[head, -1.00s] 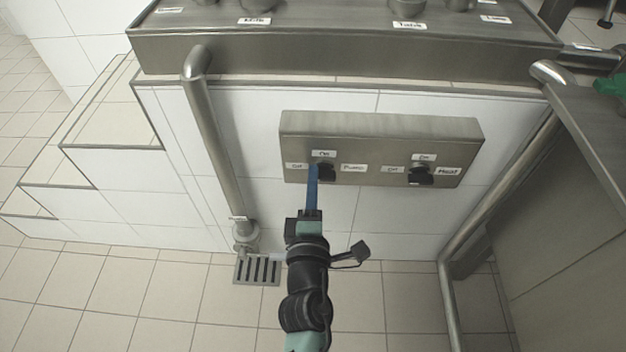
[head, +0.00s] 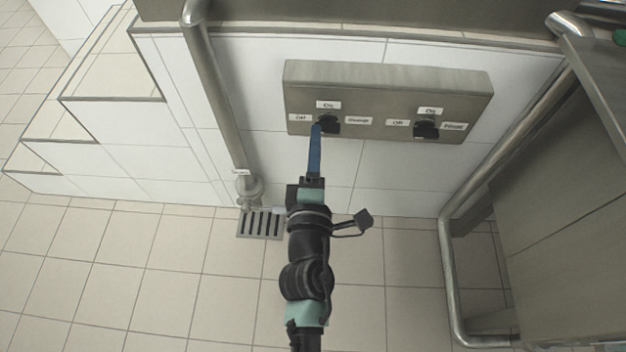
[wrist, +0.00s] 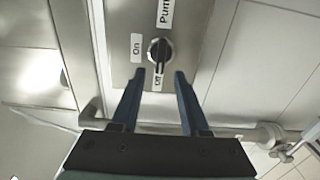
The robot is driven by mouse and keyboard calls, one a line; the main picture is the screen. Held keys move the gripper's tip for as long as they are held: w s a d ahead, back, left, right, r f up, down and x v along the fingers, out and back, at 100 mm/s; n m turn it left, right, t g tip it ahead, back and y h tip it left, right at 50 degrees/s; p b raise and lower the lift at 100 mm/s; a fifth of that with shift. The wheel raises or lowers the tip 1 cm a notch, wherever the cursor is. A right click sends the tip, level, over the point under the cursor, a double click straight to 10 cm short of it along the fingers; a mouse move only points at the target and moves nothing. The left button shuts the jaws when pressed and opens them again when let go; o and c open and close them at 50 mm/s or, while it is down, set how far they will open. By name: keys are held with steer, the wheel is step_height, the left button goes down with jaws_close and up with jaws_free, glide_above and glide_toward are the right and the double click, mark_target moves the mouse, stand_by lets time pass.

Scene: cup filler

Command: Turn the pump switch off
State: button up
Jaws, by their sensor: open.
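The pump switch (head: 328,123) is a black rotary knob on the left half of a steel control box, with labels On above, Off at left and Pump at right. In the wrist view the knob (wrist: 160,52) shows its ridge lined up between the Pump and Off labels, its lower end toward Off. My gripper (head: 317,129) is at the knob's left side in the head view. In the wrist view its two blue fingers (wrist: 160,74) are open and empty, tips either side of the Off label, just short of the knob. Contact is not visible.
A second black knob, labelled Heat (head: 426,129), sits on the right of the control box (head: 388,78). A vertical steel pipe (head: 222,100) stands left of the box. A steel cabinet (head: 560,180) and pipe frame are at the right. A drain grate (head: 260,223) is on the floor.

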steer(key=s, duration=1)
steer(key=shift+b, duration=0.3)
steer(key=w+d+r+m+t+h+p, duration=0.15)
steer(key=r+m, duration=0.25)
steer(key=r, duration=0.8)
steer(key=w+d+r+m+t+h+p, duration=0.1)
steer(key=w+d+r+m+t, duration=0.2)
steer(key=r, duration=0.8)
steer(key=w+d+r+m+t+h+p, duration=0.1)
steer(key=w+r+m, duration=0.3)
steer(key=r, duration=0.8)
steer(key=s+a+r+m+t+y+p, duration=0.2)
steer(key=s+r+m, duration=0.25)
steer(key=r, duration=0.75)
steer(key=s+a+r+m+t+y+p, duration=0.1)
steer(key=s+a+r+m+t+y, duration=0.3)
steer(key=r, duration=0.8)
step_height(320, 180, up, 36)
steer(key=d+n+g+h+p, duration=0.1)
steer(key=d+g+h+p, duration=0.1)
steer(key=p, duration=3.5)
steer(key=shift+s+d, duration=0.15)
steer(key=shift+s, duration=0.3)
steer(key=shift+h, duration=0.25)
steer(key=shift+c, duration=0.2)
